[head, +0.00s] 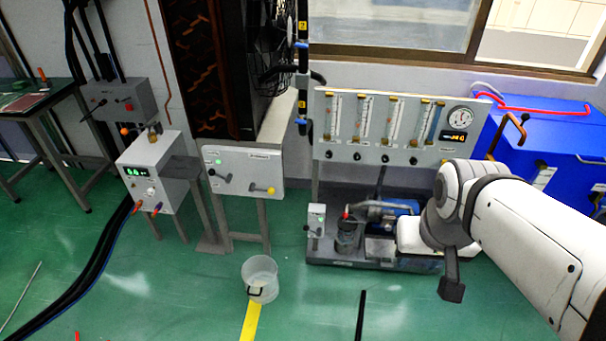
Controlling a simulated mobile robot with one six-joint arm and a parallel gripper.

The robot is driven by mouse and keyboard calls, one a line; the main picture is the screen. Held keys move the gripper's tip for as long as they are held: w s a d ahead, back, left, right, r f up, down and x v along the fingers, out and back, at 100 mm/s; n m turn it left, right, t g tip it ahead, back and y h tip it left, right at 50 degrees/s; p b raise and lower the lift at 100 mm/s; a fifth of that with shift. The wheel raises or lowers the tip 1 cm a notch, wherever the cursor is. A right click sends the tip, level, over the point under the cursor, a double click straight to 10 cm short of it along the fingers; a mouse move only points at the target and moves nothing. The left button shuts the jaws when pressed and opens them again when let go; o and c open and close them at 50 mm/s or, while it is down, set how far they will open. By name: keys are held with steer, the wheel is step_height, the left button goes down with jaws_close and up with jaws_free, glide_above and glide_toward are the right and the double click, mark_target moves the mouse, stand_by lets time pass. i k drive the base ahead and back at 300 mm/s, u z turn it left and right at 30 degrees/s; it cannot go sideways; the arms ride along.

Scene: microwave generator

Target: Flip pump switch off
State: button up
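A small white switch box (316,220) with a green light and a dark toggle stands at the left front corner of the pump's base. It looks like the pump switch; the toggle's position is too small to read. The pump (388,211), with a blue body and grey metal parts, lies on a dark base to the right of the box. My white arm comes in from the right, and its wrist end (412,237) is over the right part of the pump base, apart from the switch box. The gripper's fingers cannot be made out against the pump.
A flow-meter panel (392,122) with a round gauge stands above the pump. A lever panel (243,172) and a white control box (150,172) stand to the left. A clear bucket (261,279) is on the green floor. A blue chest (550,145) is at right. The front floor is mostly clear.

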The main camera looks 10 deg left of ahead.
mark_target(306, 229)
steer(key=u, duration=0.45)
steer(key=i, duration=1)
steer(key=k, duration=1.1)
steer(key=u, duration=0.65)
steer(key=i, duration=1.35)
steer(key=u, duration=0.05)
